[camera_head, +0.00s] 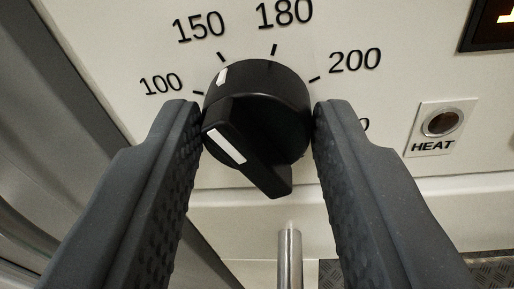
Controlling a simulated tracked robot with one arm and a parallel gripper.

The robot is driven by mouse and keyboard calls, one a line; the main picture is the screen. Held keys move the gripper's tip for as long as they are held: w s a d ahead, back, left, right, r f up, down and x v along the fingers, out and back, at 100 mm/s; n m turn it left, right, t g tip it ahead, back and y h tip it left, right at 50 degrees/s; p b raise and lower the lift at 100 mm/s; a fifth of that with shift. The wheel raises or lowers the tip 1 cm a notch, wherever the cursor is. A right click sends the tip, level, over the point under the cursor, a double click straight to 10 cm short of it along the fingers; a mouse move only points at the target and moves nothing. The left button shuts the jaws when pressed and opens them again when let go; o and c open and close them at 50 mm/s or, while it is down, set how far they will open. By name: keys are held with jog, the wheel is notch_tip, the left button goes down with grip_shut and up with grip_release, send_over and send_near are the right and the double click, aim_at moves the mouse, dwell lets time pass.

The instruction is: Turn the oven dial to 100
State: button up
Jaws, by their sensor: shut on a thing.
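The black oven dial (260,110) is in the middle of the camera view, on a pale panel. A white mark on its rim faces up-left, just beside the 150 tick and between 150 and 100, closer to 150. A second white line runs along its raised grip, which lies slanted from upper left to lower right. The number 100 (161,85) is left of the dial, with its tick near the left fingertip. My gripper (258,125) is shut on the dial, one dark finger on each side. The right finger partly hides a number below 200.
The numbers 150 (199,27), 180 (285,12) and 200 (355,60) are printed around the dial. A HEAT lamp (441,123) is at the right, with a dark display (488,25) above it. A metal bar (289,258) stands below the dial.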

jog(key=n+p, duration=0.5)
jog(key=p, duration=0.1)
jog(key=shift+a+r+h, duration=0.1)
jog(key=shift+a+h, duration=0.05)
jog(key=shift+h, duration=0.25)
jog(key=shift+f+n+g+h+p, duration=0.2)
jog(key=shift+n+g+h+p, duration=0.1)
jog(key=shift+n+p, duration=1)
jog(key=o, duration=1)
jog(key=shift+p+v, duration=0.5)
jog(key=shift+v, duration=6.4)
